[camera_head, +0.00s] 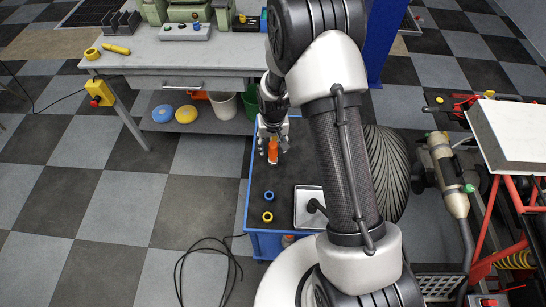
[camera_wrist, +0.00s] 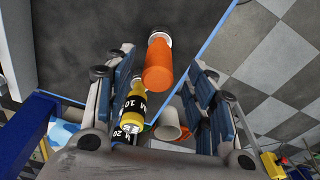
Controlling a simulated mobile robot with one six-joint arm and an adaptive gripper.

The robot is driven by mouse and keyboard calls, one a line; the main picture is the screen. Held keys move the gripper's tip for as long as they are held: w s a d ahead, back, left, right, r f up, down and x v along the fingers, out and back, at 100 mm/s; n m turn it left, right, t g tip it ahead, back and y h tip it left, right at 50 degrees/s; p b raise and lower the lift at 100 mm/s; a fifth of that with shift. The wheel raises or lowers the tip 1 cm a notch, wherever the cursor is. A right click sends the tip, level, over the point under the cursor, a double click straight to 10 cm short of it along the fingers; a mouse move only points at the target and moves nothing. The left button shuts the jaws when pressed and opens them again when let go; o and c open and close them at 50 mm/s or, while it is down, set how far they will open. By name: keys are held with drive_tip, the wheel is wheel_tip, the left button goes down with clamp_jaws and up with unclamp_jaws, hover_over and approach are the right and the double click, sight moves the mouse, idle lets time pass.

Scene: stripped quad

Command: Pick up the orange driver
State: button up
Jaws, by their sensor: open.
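An orange cylindrical thing (camera_head: 273,150), which I take for the orange driver, is at the left part of the dark, blue-edged table top (camera_head: 262,184). In the wrist view the orange piece (camera_wrist: 158,66) has a pale and dark end and lies ahead, roughly between my finger ends. My gripper (camera_head: 273,142) is at it in the head view; its fingers also show spread in the wrist view (camera_wrist: 166,60). I see no grip on the orange piece.
A blue ring (camera_head: 269,196), a yellow ring (camera_head: 267,216) and a metal tray (camera_head: 301,217) are on the same table. A grey workbench (camera_head: 165,62) stands behind. Under it are blue and yellow discs and a white bucket (camera_head: 223,106). Checkered floor at left is mostly clear.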

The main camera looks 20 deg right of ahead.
sight(273, 155)
wheel_tip(273, 155, down, 3)
drive_tip(key=shift+d+f+b, duration=0.1)
drive_tip(key=shift+d+b, duration=0.05)
drive_tip(key=shift+b, duration=0.4)
drive_tip(key=shift+w+f, duration=0.15)
drive_tip(key=shift+f, duration=0.25)
drive_tip(key=shift+r, duration=0.1)
drive_tip(key=shift+c, duration=0.2)
clamp_jaws()
